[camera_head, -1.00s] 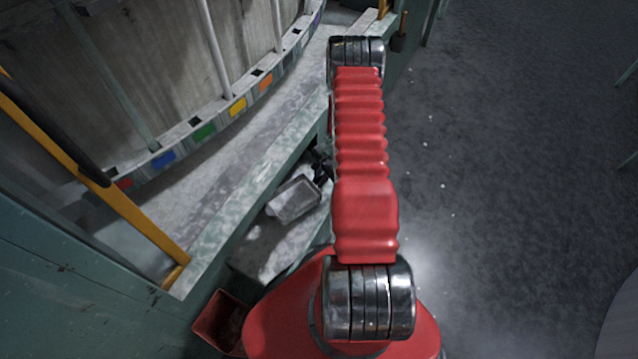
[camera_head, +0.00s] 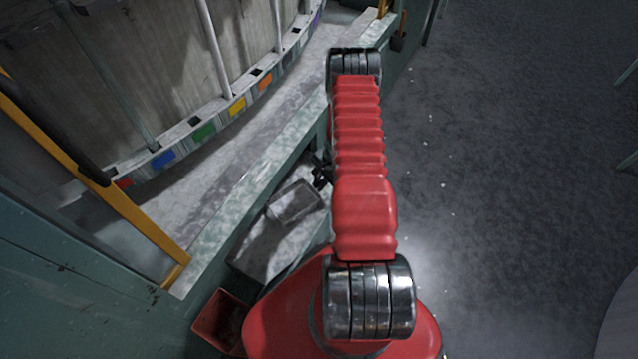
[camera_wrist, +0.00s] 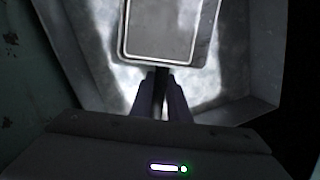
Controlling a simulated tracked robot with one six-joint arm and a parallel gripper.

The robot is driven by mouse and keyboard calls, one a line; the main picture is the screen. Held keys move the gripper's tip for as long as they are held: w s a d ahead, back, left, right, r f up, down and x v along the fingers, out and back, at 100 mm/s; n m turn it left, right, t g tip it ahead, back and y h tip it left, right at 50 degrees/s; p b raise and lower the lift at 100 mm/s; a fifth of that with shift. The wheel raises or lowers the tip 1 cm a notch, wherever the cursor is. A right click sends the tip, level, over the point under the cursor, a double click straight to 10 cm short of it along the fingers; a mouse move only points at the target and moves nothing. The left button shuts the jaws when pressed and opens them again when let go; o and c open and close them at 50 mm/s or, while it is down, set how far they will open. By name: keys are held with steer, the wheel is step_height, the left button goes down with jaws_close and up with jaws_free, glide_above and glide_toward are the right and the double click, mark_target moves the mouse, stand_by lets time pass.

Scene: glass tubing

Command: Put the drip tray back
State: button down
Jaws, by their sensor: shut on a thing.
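The drip tray (camera_head: 295,203) is a small grey metal rectangle with a raised rim. My gripper (camera_head: 321,172) is dark and partly hidden by my red arm in the head view. In the wrist view my gripper's fingers (camera_wrist: 160,94) are shut on a dark, narrow handle at the tray's near end. The tray (camera_wrist: 160,30) extends away from the fingers there, its far end cut off by the frame. It is over a pale, wet-looking surface (camera_wrist: 208,82) between grey metal walls. I cannot tell whether the tray touches that surface.
A green ledge (camera_head: 240,200) runs along the left of the tray. Above it stands a curved rim with coloured squares (camera_head: 204,133). A yellow post (camera_head: 140,222) stands left, and a red bin (camera_head: 220,318) is below. Open dark floor (camera_head: 500,170) lies right.

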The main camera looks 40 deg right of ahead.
steer(key=shift+f, duration=0.1)
steer(key=c, duration=1.7)
jaws_free()
steer(key=shift+r, duration=0.65)
steer(key=v, duration=1.1)
steer(key=shift+s+r, duration=0.1)
steer(key=shift+r, duration=0.25)
